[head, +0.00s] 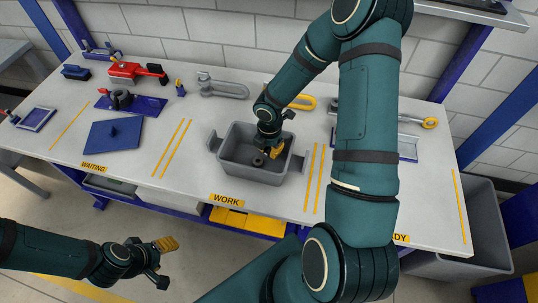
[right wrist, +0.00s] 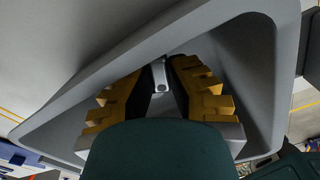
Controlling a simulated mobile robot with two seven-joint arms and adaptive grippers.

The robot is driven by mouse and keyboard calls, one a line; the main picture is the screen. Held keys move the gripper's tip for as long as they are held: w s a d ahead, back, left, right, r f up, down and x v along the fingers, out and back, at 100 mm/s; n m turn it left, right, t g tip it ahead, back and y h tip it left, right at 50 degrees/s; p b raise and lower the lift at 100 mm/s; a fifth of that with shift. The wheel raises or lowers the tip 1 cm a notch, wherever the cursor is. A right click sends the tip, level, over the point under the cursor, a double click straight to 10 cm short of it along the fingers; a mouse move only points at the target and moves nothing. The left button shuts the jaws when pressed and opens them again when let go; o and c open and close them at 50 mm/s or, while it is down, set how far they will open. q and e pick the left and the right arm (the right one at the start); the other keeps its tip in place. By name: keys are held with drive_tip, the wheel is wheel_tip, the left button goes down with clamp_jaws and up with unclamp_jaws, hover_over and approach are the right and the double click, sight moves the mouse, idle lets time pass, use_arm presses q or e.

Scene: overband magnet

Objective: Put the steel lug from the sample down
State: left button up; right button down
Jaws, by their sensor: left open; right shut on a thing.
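My right gripper (head: 275,153) is down inside a grey bin (head: 247,177) at the WORK mark. In the right wrist view its yellow fingers (right wrist: 160,85) are shut on a small grey metal piece, the steel lug (right wrist: 160,74), with the bin's walls around them. In the head view the lug is hidden by the gripper. A small dark round piece (head: 258,160) lies on the bin floor, beside the fingers. I cannot tell whether the lug touches the floor. My left gripper (head: 165,244) is open and empty, in front of the table.
The white table (head: 165,192) carries a blue plate (head: 112,134), a red tool (head: 135,72), a grey shackle (head: 222,88) and a yellow shackle (head: 303,102). Yellow stripes flank the bin. My right arm covers much of the table's right side. A grey bin (head: 465,262) stands below at right.

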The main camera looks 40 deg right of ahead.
sight(269, 150)
drive_tip(key=shift+w+f+b, duration=0.1)
drive_tip(key=shift+f+b, duration=0.2)
drive_tip(key=shift+f, duration=1.15)
drive_tip(key=shift+f, duration=0.2)
drive_tip(key=c, duration=1.1)
unclamp_jaws()
drive_tip(key=shift+o, duration=0.2)
drive_tip(key=shift+r, duration=0.15)
